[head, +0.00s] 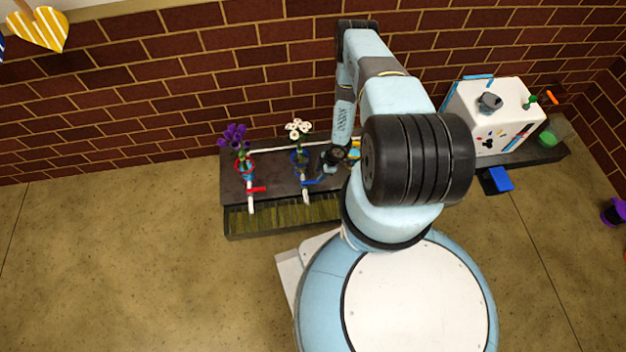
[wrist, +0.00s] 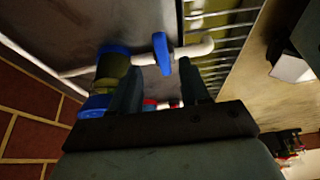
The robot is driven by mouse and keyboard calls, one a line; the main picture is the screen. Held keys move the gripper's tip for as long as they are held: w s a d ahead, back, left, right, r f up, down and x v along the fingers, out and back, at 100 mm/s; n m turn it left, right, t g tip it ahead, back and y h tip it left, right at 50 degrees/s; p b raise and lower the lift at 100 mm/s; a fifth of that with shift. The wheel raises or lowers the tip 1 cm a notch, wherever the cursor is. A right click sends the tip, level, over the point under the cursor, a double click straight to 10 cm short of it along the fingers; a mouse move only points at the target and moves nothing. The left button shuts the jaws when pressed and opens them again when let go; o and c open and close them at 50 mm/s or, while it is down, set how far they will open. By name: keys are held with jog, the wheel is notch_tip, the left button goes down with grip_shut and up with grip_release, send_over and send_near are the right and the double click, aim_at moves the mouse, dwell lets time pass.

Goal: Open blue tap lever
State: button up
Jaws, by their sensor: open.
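The blue tap lever (head: 314,182) sits on a white tap at the front of the dark counter. In the wrist view the blue lever (wrist: 161,52) stands across the white tap pipe (wrist: 198,48), just beyond my fingertips. My gripper (wrist: 158,85) is open, with its two fingers either side of the line toward the lever and nothing held. The fingers appear apart from the lever, though the exact gap is unclear. In the head view my gripper (head: 334,156) is small and partly hidden by my arm, right of the blue tap.
A blue-rimmed vase (wrist: 112,62) is close left of the lever; it holds white flowers (head: 299,130). A red tap lever (head: 257,189) and purple flowers (head: 234,134) are further left. A slatted drain (head: 285,213) runs along the front. A brick wall (head: 150,110) stands behind.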

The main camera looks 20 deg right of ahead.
aim_at(311, 183)
jog(key=shift+x, duration=2.6)
jog(key=shift+c, duration=0.4)
jog(key=c, duration=0.7)
jog(key=shift+w, duration=0.1)
grip_shut()
jog(key=shift+r, duration=0.1)
